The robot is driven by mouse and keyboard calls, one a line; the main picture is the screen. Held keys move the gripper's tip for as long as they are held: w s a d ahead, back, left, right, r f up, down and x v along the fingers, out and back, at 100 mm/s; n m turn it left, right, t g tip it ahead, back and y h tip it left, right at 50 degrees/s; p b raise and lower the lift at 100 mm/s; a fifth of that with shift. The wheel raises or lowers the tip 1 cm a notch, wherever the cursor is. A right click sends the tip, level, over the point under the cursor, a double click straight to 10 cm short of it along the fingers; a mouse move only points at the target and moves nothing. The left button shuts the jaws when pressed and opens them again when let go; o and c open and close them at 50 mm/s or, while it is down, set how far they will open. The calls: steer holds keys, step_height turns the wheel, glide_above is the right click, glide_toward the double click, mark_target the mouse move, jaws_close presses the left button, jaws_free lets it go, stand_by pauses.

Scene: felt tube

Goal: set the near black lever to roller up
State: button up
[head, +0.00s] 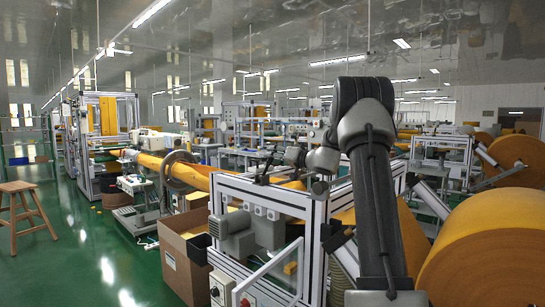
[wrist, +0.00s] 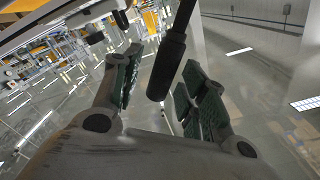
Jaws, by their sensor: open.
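A black lever with a thick rounded grip (wrist: 168,65) hangs into the wrist view from the top edge. Its end lies between the two green-padded fingers of my gripper (wrist: 160,72). The fingers are open, and gaps show on both sides of the grip. In the head view my gripper (head: 285,158) is small, above the top of the aluminium machine frame (head: 262,192), beside a dark upright piece (head: 262,167) that looks like the lever. The roller's position cannot be told.
An orange felt tube (head: 195,175) runs into the frame from the left. A large orange roll (head: 490,255) stands at the right. An open cardboard box (head: 180,265) sits left of the frame. A wooden stool (head: 25,205) stands at far left; green floor between is clear.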

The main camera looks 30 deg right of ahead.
steer(key=shift+w+a, duration=0.25)
steer(key=shift+w, duration=0.35)
jaws_close()
